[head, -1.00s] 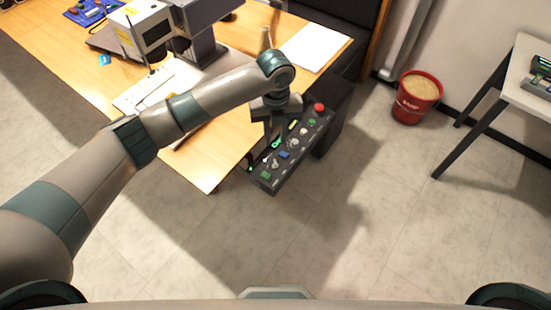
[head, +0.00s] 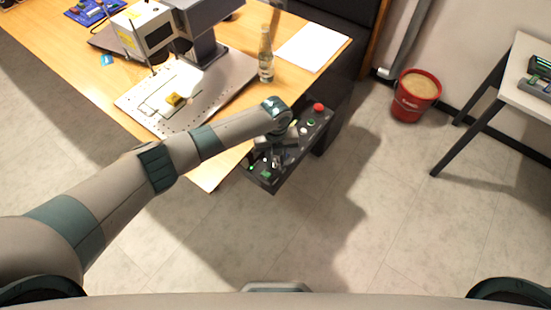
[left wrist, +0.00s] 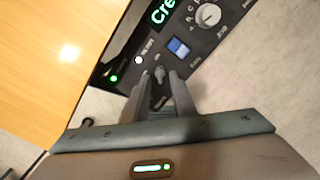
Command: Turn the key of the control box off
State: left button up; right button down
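The control box (head: 298,162) is a dark panel with coloured buttons and knobs at the right end of the wooden desk. It fills the upper middle of the left wrist view (left wrist: 207,52). The key (left wrist: 159,88) is small and dark, in a silvery lock near a green light. My left gripper (left wrist: 159,80) is over the panel with its fingers on either side of the key. The fingers look apart, with a gap visible; contact with the key is not clear. In the head view my left gripper (head: 277,157) is partly hidden by its wrist. My right gripper is out of view.
The desk (head: 205,172) carries a marking machine (head: 150,30), a perforated plate (head: 205,92), a bottle (head: 265,57) and paper (head: 313,45). A red bucket (head: 408,108) stands on the floor, and a white table (head: 530,85) is at the right. Open floor lies in front.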

pick_arm(q)
grip_shut()
